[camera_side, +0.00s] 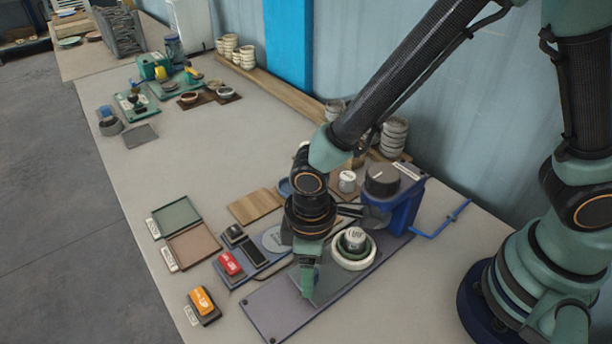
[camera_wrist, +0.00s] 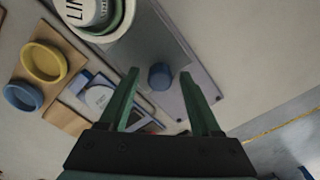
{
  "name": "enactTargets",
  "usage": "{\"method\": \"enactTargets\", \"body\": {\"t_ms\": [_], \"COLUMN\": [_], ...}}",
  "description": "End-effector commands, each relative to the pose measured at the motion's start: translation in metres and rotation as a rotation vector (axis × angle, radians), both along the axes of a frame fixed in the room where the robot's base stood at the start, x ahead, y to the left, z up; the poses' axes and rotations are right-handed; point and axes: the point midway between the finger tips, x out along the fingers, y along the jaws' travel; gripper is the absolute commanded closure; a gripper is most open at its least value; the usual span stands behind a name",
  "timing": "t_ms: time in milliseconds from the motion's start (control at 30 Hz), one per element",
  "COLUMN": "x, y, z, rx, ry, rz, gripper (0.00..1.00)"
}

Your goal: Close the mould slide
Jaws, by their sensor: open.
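The mould slide is a grey plate (camera_side: 345,278) on a long grey base rail (camera_side: 272,312). A round white-and-green mould (camera_side: 352,262) with a lettered top sits at its far end, beside the blue press (camera_side: 397,212). In the wrist view, a blue knob (camera_wrist: 161,76) stands up from the slide plate (camera_wrist: 150,38). My gripper (camera_side: 308,285) is low over the near part of the slide and open. In the wrist view its fingertips (camera_wrist: 159,74) appear on either side of the knob, with gaps; contact is not visible. The side view hides the knob behind my gripper.
A small panel holds a red switch (camera_side: 230,263) left of the slide; an orange switch (camera_side: 202,301) stands nearer the table edge. Open shallow trays (camera_side: 193,246) lie further left. A blue bent handle (camera_side: 440,225) extends right of the press. The table's left middle is clear.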

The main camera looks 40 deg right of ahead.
Motion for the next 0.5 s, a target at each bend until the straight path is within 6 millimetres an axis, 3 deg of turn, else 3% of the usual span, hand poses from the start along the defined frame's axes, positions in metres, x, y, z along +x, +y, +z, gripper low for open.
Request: {"method": "enactTargets", "body": {"t_ms": [400,433,500], "x": [0.0001,0.0001,0.0001], "y": [0.0001,0.0001,0.0001], "z": [-0.0071,-0.0071,-0.0071], "rx": [0.001,0.001,0.001], "ry": [-0.001,-0.001,-0.001], "rz": [0.000,0.000,0.000], "gripper": [0.35,0.43,0.70]}}
